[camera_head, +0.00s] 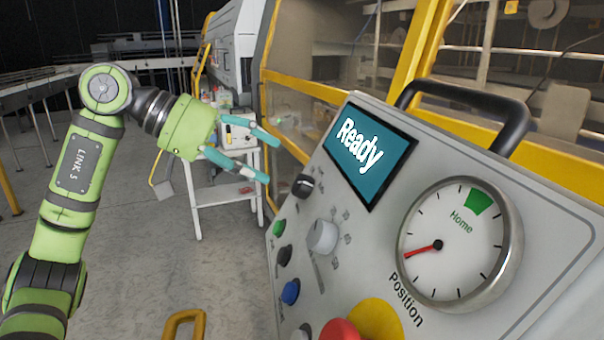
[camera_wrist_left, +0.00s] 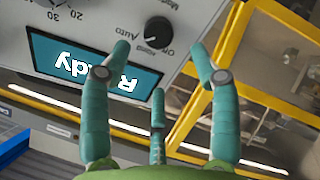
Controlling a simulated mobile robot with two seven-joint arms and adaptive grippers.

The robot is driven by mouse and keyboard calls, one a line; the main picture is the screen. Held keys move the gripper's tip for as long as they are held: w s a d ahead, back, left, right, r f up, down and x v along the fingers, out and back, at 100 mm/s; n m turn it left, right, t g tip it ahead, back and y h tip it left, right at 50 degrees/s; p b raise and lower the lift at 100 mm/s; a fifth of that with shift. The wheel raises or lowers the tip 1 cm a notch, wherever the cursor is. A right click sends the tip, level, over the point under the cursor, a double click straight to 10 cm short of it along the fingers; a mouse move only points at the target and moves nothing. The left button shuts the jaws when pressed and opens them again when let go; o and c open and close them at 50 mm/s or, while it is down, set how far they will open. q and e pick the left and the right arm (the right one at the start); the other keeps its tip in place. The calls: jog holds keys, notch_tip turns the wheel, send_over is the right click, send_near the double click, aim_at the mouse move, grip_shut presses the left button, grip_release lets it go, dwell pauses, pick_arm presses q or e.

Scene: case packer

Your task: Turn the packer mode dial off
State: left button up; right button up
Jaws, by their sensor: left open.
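The mode dial is a black knob (camera_head: 303,185) at the upper left of the grey control panel (camera_head: 365,240). In the left wrist view the dial (camera_wrist_left: 157,32) appears upside down, with small labels around it, among them Auto and Off. A small pale mark shows on the knob, but I cannot tell surely which label it points to. My left gripper (camera_head: 273,160) is open and empty, its teal fingers reaching toward the dial and apart from it. In the left wrist view the gripper's two outer fingertips (camera_wrist_left: 160,50) lie either side of the dial. My right gripper is not in view.
The panel carries a "Ready" screen (camera_head: 369,151), a grey speed knob (camera_head: 322,236), a round position gauge (camera_head: 460,244), coloured buttons and a red stop button (camera_head: 340,330). A black handle (camera_head: 475,98) arches over its top. A white cart (camera_head: 225,175) stands behind.

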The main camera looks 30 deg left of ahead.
aim_at(297, 182)
pick_arm(q)
jog(key=p+x, duration=0.1)
jog(key=x, duration=0.2)
jog(key=shift+d+f, duration=0.15)
jog(key=shift+d, duration=0.2)
jog(key=shift+p+x, duration=0.6)
jog(key=shift+x, duration=0.5)
jog(key=shift+w+d+f, duration=0.2)
jog(key=shift+w+f, duration=0.05)
jog(key=c, duration=1.2)
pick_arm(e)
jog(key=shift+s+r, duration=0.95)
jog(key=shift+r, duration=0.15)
